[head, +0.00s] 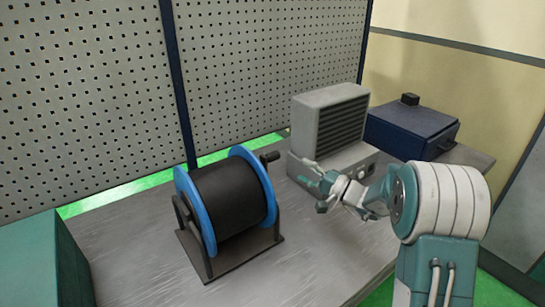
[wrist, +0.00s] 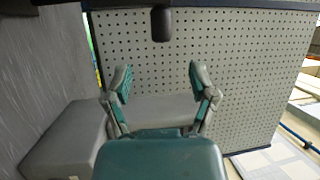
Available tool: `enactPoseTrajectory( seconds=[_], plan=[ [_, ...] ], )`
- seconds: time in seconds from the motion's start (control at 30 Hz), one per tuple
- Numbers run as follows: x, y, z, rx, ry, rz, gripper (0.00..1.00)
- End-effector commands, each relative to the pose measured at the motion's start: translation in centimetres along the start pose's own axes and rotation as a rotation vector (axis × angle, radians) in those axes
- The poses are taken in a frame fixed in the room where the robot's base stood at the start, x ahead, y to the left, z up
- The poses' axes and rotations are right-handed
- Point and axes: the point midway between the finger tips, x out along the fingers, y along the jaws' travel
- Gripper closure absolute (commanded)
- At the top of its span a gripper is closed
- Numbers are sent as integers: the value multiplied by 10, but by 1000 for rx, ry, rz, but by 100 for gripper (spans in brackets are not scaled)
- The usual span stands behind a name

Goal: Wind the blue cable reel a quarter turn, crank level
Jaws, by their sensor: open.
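The cable reel (head: 228,198), a dark drum between two blue flanges, stands upright on a dark frame on the bench. Its black crank handle (head: 270,157) sticks out past the upper part of the right flange; the crank arm is mostly hidden, so its exact angle is unclear. In the wrist view a dark rounded grip, seemingly the crank handle (wrist: 161,24), hangs at the top centre, beyond the fingertips. My gripper (head: 306,173) is to the right of the crank handle, apart from it. Its fingers are spread and empty in the wrist view (wrist: 159,76).
A grey vented box (head: 310,120) stands close behind my gripper, with a dark blue case (head: 408,130) to its right. A perforated panel (head: 90,90) runs behind the bench (head: 320,255). A teal box (head: 40,265) is at the lower left. The bench front is clear.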

Motion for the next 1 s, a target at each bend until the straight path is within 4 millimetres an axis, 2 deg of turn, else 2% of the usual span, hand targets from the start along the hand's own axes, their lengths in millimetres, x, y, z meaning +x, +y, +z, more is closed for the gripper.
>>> enactPoseTrajectory(
  seconds=[0.3,0.5,0.7,0.93,0.97,1.0],
  plan=[
    [58,0,3,1,-7,2,27],
    [89,0,2,0,-6,3,27],
    [101,0,2,2,-5,3,27],
    [102,0,2,1,-4,4,27],
    [102,0,2,1,-4,4,36],
    [102,0,2,1,-4,4,53]
  ],
)
